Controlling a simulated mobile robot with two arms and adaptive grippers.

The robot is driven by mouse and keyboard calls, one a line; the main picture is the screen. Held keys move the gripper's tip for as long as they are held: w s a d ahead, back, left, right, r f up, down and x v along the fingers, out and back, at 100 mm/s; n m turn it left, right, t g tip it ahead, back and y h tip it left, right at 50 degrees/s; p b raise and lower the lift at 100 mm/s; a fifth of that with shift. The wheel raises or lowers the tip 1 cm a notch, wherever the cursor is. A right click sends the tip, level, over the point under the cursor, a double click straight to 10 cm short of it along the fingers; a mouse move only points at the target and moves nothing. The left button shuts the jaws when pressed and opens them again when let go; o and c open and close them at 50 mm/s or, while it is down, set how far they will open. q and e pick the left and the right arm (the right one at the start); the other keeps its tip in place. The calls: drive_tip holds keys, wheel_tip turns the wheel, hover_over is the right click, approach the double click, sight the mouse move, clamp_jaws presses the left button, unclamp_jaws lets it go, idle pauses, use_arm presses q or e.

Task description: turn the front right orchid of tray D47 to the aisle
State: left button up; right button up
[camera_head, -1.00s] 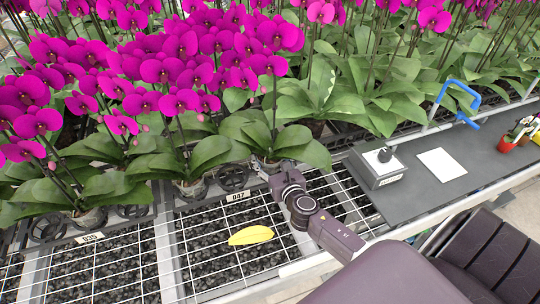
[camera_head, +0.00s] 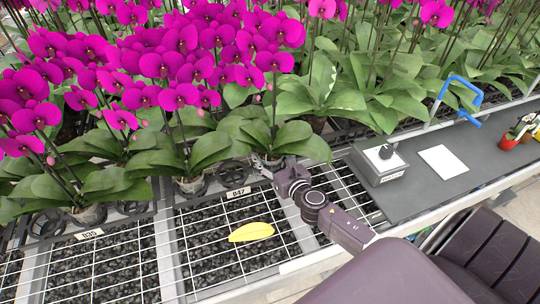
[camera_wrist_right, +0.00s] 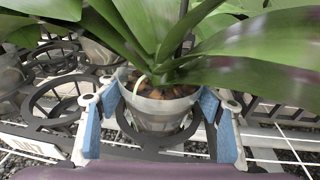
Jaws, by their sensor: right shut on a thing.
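The front right orchid of tray D47 stands upright in a clear pot (camera_wrist_right: 160,105), with broad green leaves (camera_head: 290,138) and magenta flowers above. The D47 label (camera_head: 238,192) is on the tray's front rail. My right gripper (camera_head: 266,166) reaches in from the front right. In the wrist view, the blue-padded fingers of my right gripper (camera_wrist_right: 163,95) are on both sides of this pot, shut on it. The pot sits in a dark ring holder (camera_wrist_right: 150,148). Leaves hide its upper part and much of the stem. My left gripper is not in view.
A neighbouring orchid pot (camera_head: 190,187) stands to the left. A yellow leaf (camera_head: 251,232) lies on the wire grid in front. A grey box with a black knob (camera_head: 378,160) and a white sheet (camera_head: 443,160) are on the dark bench at right. Leaves crowd the back.

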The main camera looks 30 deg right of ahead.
sight(276, 163)
drive_tip(key=o, duration=1.9)
drive_tip(key=shift+s, duration=0.15)
drive_tip(key=shift+p+v, duration=0.4)
drive_tip(key=shift+v, duration=3.25)
